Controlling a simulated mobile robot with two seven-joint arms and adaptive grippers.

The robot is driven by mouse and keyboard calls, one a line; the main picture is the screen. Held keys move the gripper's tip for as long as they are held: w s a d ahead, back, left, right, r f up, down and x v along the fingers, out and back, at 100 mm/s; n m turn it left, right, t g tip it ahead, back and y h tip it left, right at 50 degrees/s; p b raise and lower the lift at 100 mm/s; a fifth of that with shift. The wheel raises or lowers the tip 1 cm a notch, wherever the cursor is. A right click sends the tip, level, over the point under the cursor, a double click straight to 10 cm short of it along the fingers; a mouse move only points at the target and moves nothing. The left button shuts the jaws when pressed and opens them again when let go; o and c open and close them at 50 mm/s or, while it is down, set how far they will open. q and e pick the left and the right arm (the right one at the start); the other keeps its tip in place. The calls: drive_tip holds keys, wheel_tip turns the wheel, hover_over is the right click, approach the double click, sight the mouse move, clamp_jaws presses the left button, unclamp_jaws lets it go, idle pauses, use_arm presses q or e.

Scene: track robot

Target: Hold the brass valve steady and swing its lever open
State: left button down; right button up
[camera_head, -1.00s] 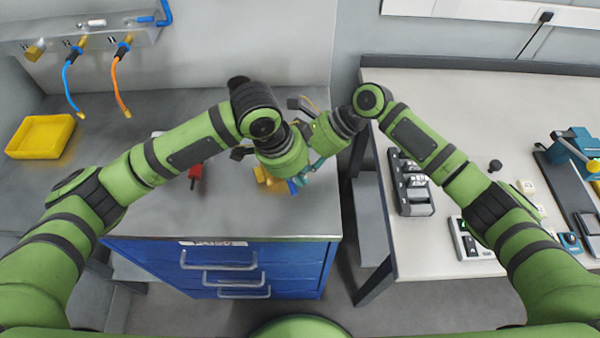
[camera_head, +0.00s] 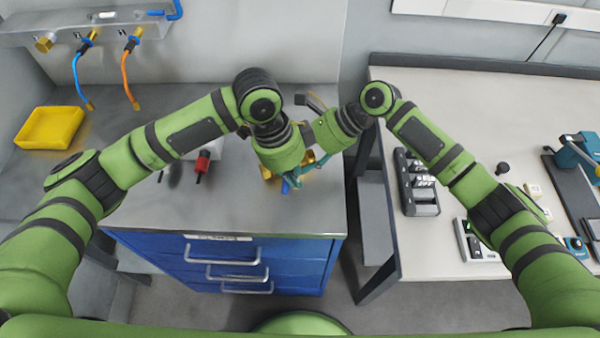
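The brass valve (camera_head: 267,174) is on the grey top of the blue drawer cabinet, mostly hidden beneath my two wrists. A small blue part, which looks like its lever (camera_head: 285,188), shows at the valve's near side. My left gripper (camera_head: 291,178) is over the valve, largely covered by its own green wrist. My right gripper (camera_head: 306,172) reaches in from the right, close against the left one at the valve. Teal finger parts show beside the blue part. The contacts and the finger openings are hidden, so I cannot tell what either gripper holds.
A red-handled tool (camera_head: 203,163) lies left of the valve. A yellow tray (camera_head: 49,128) sits at the far left, under blue and orange hoses (camera_head: 129,82). A white table (camera_head: 430,250) with a grey rack (camera_head: 417,185) stands at right. The cabinet top's front left is clear.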

use_arm(q)
drive_tip(key=shift+a, duration=1.55)
drive_tip(key=shift+w+a+r, duration=0.1)
drive_tip(key=shift+w+a, duration=0.15)
drive_tip(key=shift+a, duration=0.2)
drive_tip(key=shift+w+a+r, duration=0.1)
drive_tip(key=shift+w+a, duration=0.1)
drive_tip(key=shift+a, duration=0.25)
drive_tip(key=shift+s+a+f, duration=0.15)
drive_tip(key=shift+s+a, duration=0.45)
wheel_tip(320, 180, up, 10)
drive_tip(key=w+d, duration=0.1)
drive_tip(key=shift+r, duration=0.2)
